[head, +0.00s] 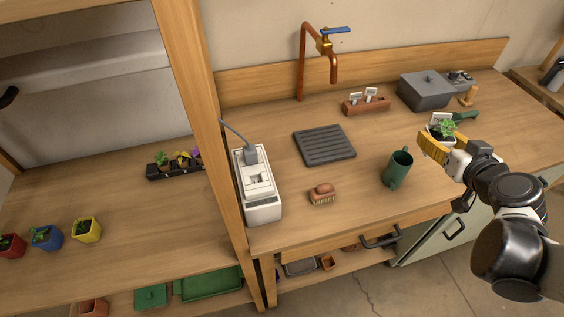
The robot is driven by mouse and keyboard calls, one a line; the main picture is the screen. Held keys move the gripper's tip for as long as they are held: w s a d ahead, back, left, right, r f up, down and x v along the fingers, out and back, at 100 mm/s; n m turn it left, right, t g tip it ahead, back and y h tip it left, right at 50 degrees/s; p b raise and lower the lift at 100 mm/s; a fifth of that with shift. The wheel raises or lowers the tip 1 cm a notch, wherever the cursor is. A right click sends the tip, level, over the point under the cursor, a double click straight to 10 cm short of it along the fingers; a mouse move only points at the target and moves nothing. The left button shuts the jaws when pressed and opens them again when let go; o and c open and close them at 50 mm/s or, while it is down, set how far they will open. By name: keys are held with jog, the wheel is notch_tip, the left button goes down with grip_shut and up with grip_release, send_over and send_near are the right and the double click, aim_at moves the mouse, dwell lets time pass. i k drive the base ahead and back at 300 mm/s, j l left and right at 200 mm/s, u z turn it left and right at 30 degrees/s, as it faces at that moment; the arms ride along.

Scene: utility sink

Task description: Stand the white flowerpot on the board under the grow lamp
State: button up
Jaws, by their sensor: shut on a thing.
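My gripper (437,143), with yellow fingers, is at the right, above the wooden counter. It is shut on the white flowerpot (435,133), which holds a small green plant. The fingers hide most of the pot, and it looks roughly upright. The wooden board (130,222) is at the left, beyond a wooden post and far from my gripper. A pale lamp fixture (85,66) hangs over it. Red (10,246), blue (46,238) and yellow (87,230) pots with plants stand on the board.
A black seedling tray (176,170) lies at the board's back right. The post (189,105) and a white power box (259,187) stand between board and counter. A green mug (397,169), brush (322,194) and copper tap (303,62) are nearby. The board's middle is clear.

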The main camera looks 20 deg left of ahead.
aim_at(136, 234)
jog(key=k+j+u, duration=0.8)
jog(key=j+u, duration=0.15)
jog(key=u, duration=0.15)
jog(key=i+u, duration=0.1)
